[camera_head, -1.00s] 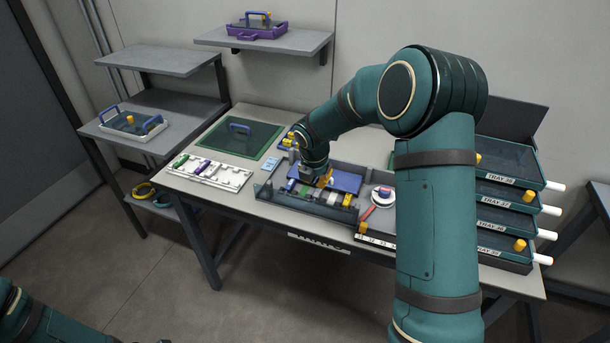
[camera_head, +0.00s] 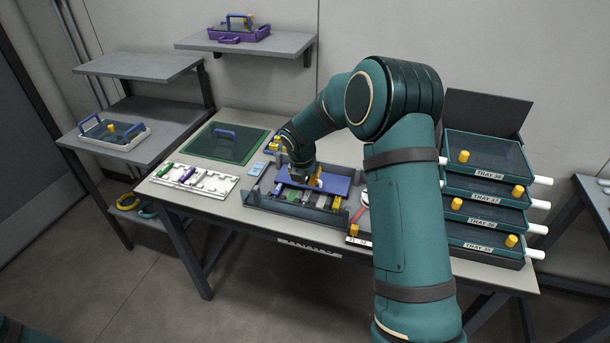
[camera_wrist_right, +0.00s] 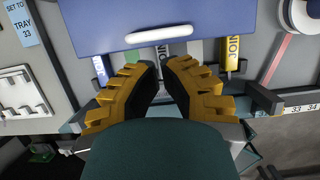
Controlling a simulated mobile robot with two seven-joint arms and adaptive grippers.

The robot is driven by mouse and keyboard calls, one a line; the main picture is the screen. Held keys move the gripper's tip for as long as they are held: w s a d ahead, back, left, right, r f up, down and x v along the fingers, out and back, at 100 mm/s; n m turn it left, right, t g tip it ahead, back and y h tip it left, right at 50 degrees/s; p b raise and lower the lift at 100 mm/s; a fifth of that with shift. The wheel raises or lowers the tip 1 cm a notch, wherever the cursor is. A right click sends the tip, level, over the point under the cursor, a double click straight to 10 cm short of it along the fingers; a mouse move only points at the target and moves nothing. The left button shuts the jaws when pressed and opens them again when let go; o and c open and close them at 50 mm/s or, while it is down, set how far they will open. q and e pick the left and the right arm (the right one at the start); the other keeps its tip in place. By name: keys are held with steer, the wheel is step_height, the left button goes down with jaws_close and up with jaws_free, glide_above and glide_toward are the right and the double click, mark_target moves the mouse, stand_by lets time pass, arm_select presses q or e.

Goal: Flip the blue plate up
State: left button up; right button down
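The blue plate (camera_head: 334,184) lies over the back part of a grey open box (camera_head: 262,200) on the workbench, partly hidden by my right arm. In the right wrist view the blue plate (camera_wrist_right: 190,14) fills the top, with a white bar-shaped handle (camera_wrist_right: 158,34) along its near edge. My right gripper (camera_head: 304,182) is over the box at the plate. In the right wrist view its yellow fingers (camera_wrist_right: 161,66) are apart, with nothing between them, and their tips point at the plate's near edge just short of the handle. My left gripper is out of view.
Coloured pieces stand in the box in front of the plate, including a yellow one (camera_wrist_right: 232,50). A white holder (camera_head: 197,182) and a green board (camera_head: 222,148) lie to the left. Stacked trays (camera_head: 487,190) stand at the right, behind my right arm.

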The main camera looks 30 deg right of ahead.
mark_target(308, 190)
steer(key=b+x, duration=0.1)
steer(key=x, duration=0.4)
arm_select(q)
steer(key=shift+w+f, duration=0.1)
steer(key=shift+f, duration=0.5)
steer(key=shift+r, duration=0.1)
arm_select(e)
steer(key=shift+a+r, duration=0.1)
